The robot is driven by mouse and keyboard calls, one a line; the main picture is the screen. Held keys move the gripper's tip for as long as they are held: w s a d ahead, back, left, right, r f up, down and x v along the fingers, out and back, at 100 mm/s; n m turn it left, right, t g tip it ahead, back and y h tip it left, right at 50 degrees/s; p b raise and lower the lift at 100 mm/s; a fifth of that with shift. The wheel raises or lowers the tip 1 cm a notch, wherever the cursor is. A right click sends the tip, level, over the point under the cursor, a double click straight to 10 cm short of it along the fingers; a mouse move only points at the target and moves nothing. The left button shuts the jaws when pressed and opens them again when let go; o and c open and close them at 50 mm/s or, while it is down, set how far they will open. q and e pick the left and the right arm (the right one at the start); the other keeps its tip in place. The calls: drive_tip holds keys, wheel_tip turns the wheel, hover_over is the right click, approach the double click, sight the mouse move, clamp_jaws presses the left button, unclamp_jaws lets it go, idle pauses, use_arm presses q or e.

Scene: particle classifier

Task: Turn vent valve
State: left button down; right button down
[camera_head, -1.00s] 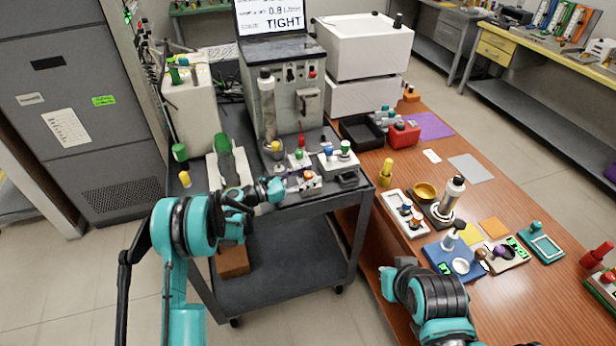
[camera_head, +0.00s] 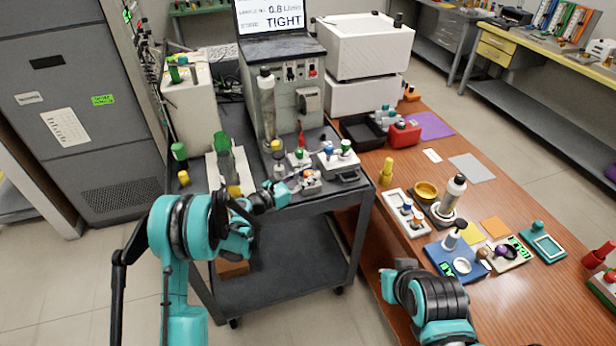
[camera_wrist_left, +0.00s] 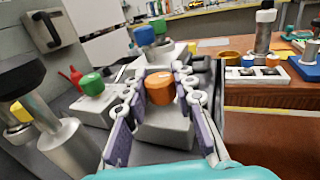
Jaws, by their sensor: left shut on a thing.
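An orange faceted knob (camera_wrist_left: 160,88) stands on a small grey-white block (camera_wrist_left: 166,128) in the left wrist view, and the block also shows on the dark cart in the head view (camera_head: 312,187). I take this knob for the vent valve, though no label is readable. My left gripper (camera_wrist_left: 160,100) is shut on the orange knob, with a finger on either side of it. In the head view the left gripper (camera_head: 298,181) reaches over the cart's front edge.
A green-knob block (camera_wrist_left: 92,84) and a blue-knob block (camera_wrist_left: 145,36) stand close behind the gripper. A metal cylinder with a black top (camera_wrist_left: 62,135) is at left. The wooden table (camera_head: 420,260) at right holds several small items. A screen (camera_head: 270,16) reads TIGHT.

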use_arm(q)
drive_tip(key=n+t+y+b, duration=0.1)
drive_tip(key=y, duration=0.1)
drive_tip(key=n+t+y, duration=0.2)
drive_tip(key=shift+s+d+f+n+t+b, duration=0.1)
drive_tip(key=shift+s+d+n+t+b, duration=0.1)
drive_tip(key=shift+n+t+b, duration=0.15)
drive_tip(key=n+t+y, duration=0.1)
drive_tip(key=y, duration=0.1)
drive_tip(key=n+t+y+b, duration=0.1)
drive_tip(key=n+y, duration=0.1)
drive_tip(key=y, duration=0.1)
drive_tip(key=shift+d+n, duration=0.1)
drive_tip(key=shift+n, duration=0.15)
drive_tip(key=n+y, duration=0.1)
drive_tip(key=y, duration=0.2)
drive_tip(key=n+y+b, duration=0.1)
drive_tip(key=n+y, duration=0.1)
drive_tip(key=y, duration=0.1)
drive_tip(key=shift+w+n+t, duration=0.1)
drive_tip(key=shift+n+t, duration=0.2)
drive_tip(key=shift+t, duration=0.05)
drive_tip(key=shift+n+g+y, duration=0.45)
drive_tip(key=shift+n+y, duration=0.65)
drive_tip(key=shift+y, duration=0.55)
drive_tip(key=shift+n+g+y, duration=0.45)
drive_tip(key=shift+n+y, duration=0.65)
drive_tip(key=shift+y, duration=0.55)
drive_tip(key=shift+w+y, duration=0.1)
drive_tip(key=shift+y, duration=0.2)
